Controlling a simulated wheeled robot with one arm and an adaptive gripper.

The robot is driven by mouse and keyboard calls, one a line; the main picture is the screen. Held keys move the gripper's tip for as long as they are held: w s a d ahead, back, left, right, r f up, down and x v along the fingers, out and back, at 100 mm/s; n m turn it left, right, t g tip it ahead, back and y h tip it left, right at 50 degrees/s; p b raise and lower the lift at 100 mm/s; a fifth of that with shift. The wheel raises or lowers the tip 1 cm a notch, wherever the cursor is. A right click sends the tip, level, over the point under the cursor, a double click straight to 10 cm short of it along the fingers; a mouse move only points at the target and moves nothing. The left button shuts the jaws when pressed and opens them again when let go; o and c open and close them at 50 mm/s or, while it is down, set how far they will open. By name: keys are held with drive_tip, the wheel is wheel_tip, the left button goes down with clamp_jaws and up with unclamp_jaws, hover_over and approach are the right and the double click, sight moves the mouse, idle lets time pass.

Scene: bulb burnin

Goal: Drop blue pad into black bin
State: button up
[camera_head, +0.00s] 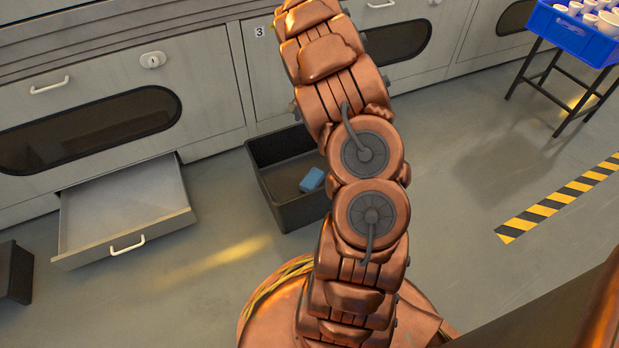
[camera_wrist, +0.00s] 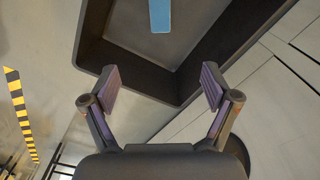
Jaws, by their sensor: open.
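The blue pad (camera_head: 312,180) lies inside the black bin (camera_head: 291,217), on its floor toward the right in the head view. In the wrist view the pad (camera_wrist: 160,15) shows at the top edge, cut off by the frame, inside the bin (camera_wrist: 135,62). My gripper (camera_wrist: 162,82) is open and empty. Its two fingers are spread over the bin's near rim, apart from the pad. In the head view my arm hides the gripper and part of the bin's right side.
An empty drawer (camera_head: 125,205) stands pulled out left of the bin. Grey cabinets (camera_head: 215,85) line the back. A blue crate (camera_head: 575,35) with white cups sits on a stand at the upper right. Black-yellow tape (camera_head: 560,198) marks the open floor at right.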

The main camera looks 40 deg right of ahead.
drive_tip(key=shift+r, duration=2.3)
drive_tip(key=s+a+r+n+p, duration=0.25)
drive_tip(key=a+r+p, duration=0.45)
drive_tip(key=r, duration=0.4)
drive_tip(key=s+a+r+n+p, duration=0.1)
drive_tip(key=s+a+r+p, duration=0.2)
drive_tip(key=a+r+p, duration=0.6)
drive_tip(key=s+a+r+n+p, duration=0.25)
drive_tip(key=a+r+p, duration=0.2)
drive_tip(key=r, duration=0.85)
drive_tip(key=s+a+r+n+g+p, duration=0.1)
drive_tip(key=s+a+r+n+p, duration=0.3)
drive_tip(key=s+a+r+p, duration=0.4)
drive_tip(key=s+a+r+n+p, duration=0.5)
drive_tip(key=s+a+r+p, duration=0.3)
drive_tip(key=s+r+p, duration=0.6)
drive_tip(key=shift+a+r+g+p, duration=0.15)
drive_tip(key=shift+g+p, duration=0.15)
drive_tip(key=shift+g, duration=0.1)
